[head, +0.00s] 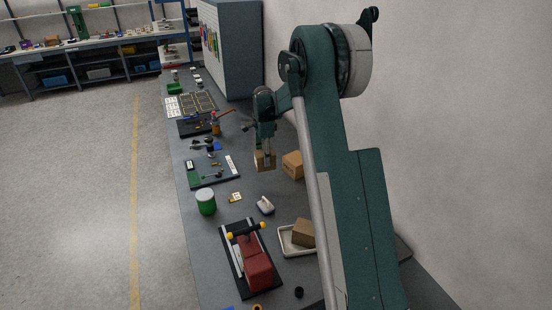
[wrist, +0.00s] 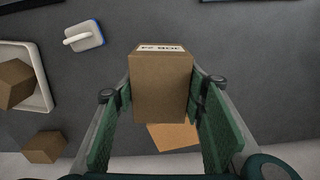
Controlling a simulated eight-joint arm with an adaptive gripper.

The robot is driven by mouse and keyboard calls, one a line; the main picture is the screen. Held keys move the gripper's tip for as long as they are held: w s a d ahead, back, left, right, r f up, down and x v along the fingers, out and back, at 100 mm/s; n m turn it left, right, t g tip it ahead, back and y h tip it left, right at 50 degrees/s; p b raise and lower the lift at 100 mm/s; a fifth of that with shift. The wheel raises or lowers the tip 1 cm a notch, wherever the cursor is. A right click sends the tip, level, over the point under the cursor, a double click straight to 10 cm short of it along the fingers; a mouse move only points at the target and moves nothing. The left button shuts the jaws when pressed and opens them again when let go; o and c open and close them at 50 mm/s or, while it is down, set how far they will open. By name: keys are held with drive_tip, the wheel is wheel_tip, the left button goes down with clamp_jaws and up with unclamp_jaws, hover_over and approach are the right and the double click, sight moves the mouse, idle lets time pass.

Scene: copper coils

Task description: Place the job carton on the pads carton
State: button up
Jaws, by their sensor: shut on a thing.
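The job carton (wrist: 160,88) is a brown box with a white label on its edge that seems to read JOB. My gripper (head: 264,154) is shut on it, with one green finger on each side. The held carton also shows in the head view (head: 265,162), above the bench. A more orange carton (wrist: 174,136) lies below and partly behind the held one in the wrist view. It looks like the carton (head: 293,165) just right of my gripper in the head view. No label shows on it, so I cannot tell whether it is the pads carton.
A white tray (wrist: 42,98) holds another brown carton (wrist: 14,82), and a further carton (wrist: 43,147) stands near it. A white-handled block (wrist: 83,36) lies on the bench. A red vise-like tool (head: 255,268) and a green jar (head: 205,203) stand nearer the front.

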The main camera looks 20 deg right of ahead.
wheel_tip(320, 180, up, 9)
drive_tip(key=n+p, duration=0.1)
drive_tip(key=p, duration=0.5)
hover_over(296, 158)
drive_tip(key=shift+s, duration=0.1)
wheel_tip(296, 158, down, 6)
drive_tip(key=shift+f, duration=0.1)
drive_tip(key=shift+f, duration=1.85)
drive_tip(key=shift+f, duration=0.2)
drive_tip(key=o, duration=1)
